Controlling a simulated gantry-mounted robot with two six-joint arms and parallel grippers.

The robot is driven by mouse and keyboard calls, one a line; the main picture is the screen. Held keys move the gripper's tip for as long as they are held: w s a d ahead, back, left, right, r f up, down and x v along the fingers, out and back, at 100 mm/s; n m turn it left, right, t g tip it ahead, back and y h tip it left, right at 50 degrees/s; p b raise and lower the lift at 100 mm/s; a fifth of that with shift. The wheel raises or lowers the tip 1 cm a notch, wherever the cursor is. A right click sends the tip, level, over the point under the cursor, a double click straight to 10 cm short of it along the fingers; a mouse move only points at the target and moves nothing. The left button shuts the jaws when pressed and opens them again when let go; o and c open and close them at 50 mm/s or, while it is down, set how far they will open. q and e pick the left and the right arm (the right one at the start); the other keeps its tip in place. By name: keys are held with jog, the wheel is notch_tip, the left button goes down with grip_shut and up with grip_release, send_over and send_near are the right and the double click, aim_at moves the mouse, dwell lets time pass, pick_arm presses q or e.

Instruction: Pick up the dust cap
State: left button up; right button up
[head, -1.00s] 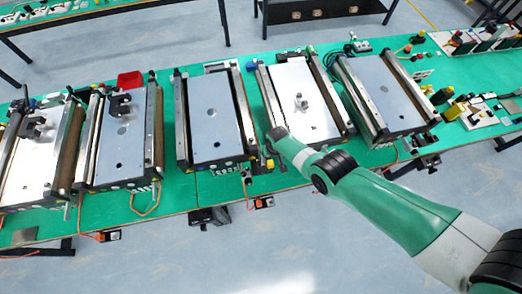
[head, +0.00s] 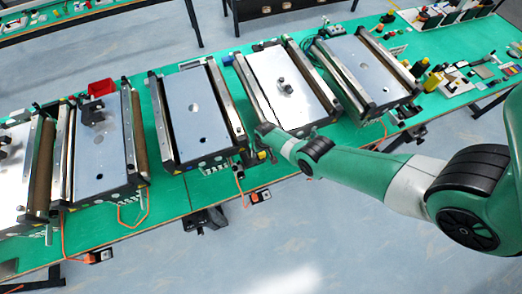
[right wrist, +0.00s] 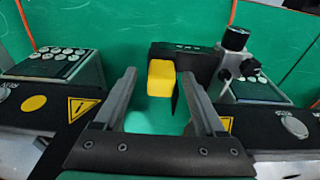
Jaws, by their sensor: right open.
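A yellow piece (right wrist: 160,79), which appears to be the dust cap, shows in the right wrist view against a black block (right wrist: 182,56) on the green table. My right gripper (right wrist: 159,76) is open, with one finger to each side of the yellow piece and a gap on both sides. I cannot tell how far the fingers reach down beside it. In the head view my right gripper (head: 266,131) is at the front edge of the table, between two conveyors, and its fingers are mostly hidden. My left gripper is not in view.
A conveyor (head: 198,118) stands left of the right gripper and another conveyor (head: 292,88) stands right of it, leaving a narrow gap. A black knob on a grey fitting (right wrist: 235,40) stands close to the right finger. A red bin (head: 101,88) is further back.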

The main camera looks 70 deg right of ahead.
jog(key=shift+f, duration=0.15)
jog(key=shift+c, duration=0.3)
grip_shut()
